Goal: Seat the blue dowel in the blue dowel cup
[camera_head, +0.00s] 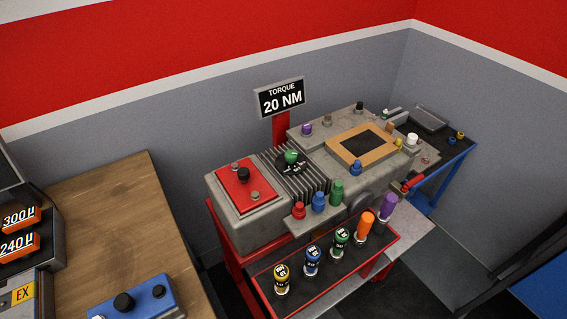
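Neither of my grippers shows in the head view. A short blue peg (319,201) stands upright on the front ledge of the grey engine block (240,222), between a red peg (299,211) and a green one (337,192). Another small blue piece (356,168) is on top of the block, at the front edge of the tan frame (335,150). A blue-banded cylinder (312,262) stands in the red-rimmed tray (262,301). I cannot tell which of these is the blue dowel, nor make out the blue dowel cup.
The tray also holds yellow, green, orange and purple cylinders (388,206). A torque sign (281,97) rises behind the block. A wooden bench (110,215) with a blue box (135,300) is at left. A dark-topped blue cart (455,148) is at the back right.

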